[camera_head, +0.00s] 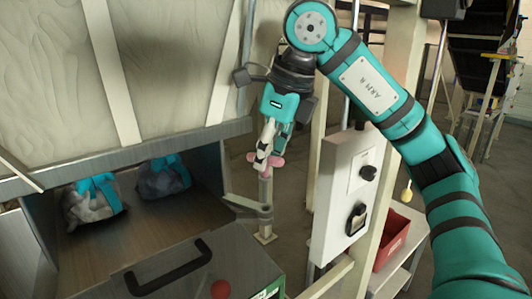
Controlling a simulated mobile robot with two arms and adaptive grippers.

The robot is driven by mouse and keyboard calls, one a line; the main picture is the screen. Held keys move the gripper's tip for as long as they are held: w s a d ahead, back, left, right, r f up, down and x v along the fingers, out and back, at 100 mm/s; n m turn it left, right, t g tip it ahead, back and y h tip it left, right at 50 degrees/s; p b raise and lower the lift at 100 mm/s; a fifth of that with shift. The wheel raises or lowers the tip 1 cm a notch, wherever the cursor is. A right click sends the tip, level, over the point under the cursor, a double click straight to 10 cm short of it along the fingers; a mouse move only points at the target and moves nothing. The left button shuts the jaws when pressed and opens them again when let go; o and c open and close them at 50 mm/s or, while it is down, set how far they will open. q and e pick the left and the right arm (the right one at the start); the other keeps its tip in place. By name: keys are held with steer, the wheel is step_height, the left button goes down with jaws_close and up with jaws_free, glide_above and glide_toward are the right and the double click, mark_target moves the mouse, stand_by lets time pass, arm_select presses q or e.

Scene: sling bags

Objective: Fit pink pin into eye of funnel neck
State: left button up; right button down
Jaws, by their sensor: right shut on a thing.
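My right gripper (263,160) hangs down from the teal arm and is shut on the pink pin (276,162). Only small pink parts show beside and below the pale fingers; the rest of the pin is hidden by them. Just below the fingers is a grey upright post (265,190) with a bracket (246,204) reaching left towards the metal chute. I cannot tell whether the pin touches the post, and I cannot make out the eye clearly. My left gripper is not in view.
Two grey bags with teal straps (92,200) (163,178) lie in the metal chute (150,230) at left. A grey box with a black handle (168,270) and red knob (220,289) is in front. A pale control panel (345,190) stands right of the post.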

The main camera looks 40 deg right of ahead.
mark_target(268, 178)
steer(key=shift+f+b, duration=2.45)
steer(key=shift+f, duration=0.6)
steer(key=c, duration=1.2)
jaws_free()
steer(key=shift+r, duration=0.1)
steer(key=v, duration=1.2)
